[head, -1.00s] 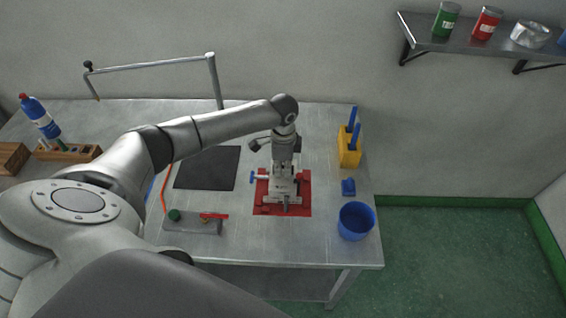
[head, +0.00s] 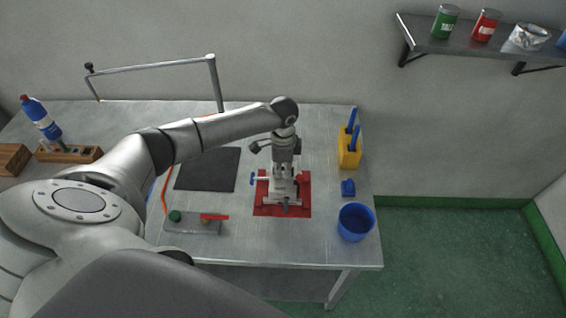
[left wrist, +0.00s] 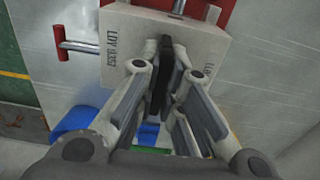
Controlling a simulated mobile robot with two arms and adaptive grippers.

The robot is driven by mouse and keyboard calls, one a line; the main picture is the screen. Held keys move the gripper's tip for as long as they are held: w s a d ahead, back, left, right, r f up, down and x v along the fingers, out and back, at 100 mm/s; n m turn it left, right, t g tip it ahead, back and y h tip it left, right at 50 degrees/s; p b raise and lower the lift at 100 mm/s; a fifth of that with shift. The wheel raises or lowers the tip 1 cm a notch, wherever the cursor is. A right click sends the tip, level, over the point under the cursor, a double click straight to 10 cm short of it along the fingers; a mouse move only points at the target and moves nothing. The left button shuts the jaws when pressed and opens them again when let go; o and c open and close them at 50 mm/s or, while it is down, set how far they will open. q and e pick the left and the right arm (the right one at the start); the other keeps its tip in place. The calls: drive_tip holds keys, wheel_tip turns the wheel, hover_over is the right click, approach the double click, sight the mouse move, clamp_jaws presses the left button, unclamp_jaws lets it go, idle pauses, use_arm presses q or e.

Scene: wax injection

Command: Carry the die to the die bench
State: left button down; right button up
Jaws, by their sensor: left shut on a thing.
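The die is a light grey block (head: 284,191) at the red mat (head: 304,206) on the right part of the metal table. Whether it touches the mat I cannot tell. The left wrist view shows its pale face (left wrist: 125,42) with dark lettering and a T-shaped side handle with a red bar (left wrist: 60,43). My left gripper (head: 284,174) points down over the die and is shut on it; its fingers (left wrist: 168,75) close on a dark upright part at the block's edge. The gripper hides part of the die. My right gripper is not in view.
A blue cup (head: 355,222), a small blue piece (head: 348,188) and a yellow holder (head: 350,150) stand right of the mat. A dark pad (head: 207,170) lies left of it, with a grey plate (head: 190,224) in front. A metal arm (head: 150,66) rises behind. A wall shelf (head: 480,50) hangs right.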

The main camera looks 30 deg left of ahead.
sight(283, 168)
use_arm(q)
drive_tip(key=shift+w+f+b, duration=0.15)
drive_tip(key=shift+f+b, duration=0.35)
drive_tip(key=shift+f, duration=0.4)
drive_tip(key=c, duration=1.5)
unclamp_jaws()
drive_tip(key=shift+s+f, duration=0.2)
drive_tip(key=shift+s, duration=0.1)
drive_tip(key=shift+w+r, duration=0.1)
drive_tip(key=shift+r, duration=0.25)
wheel_tip(283, 168, up, 12)
drive_tip(key=shift+f, duration=0.15)
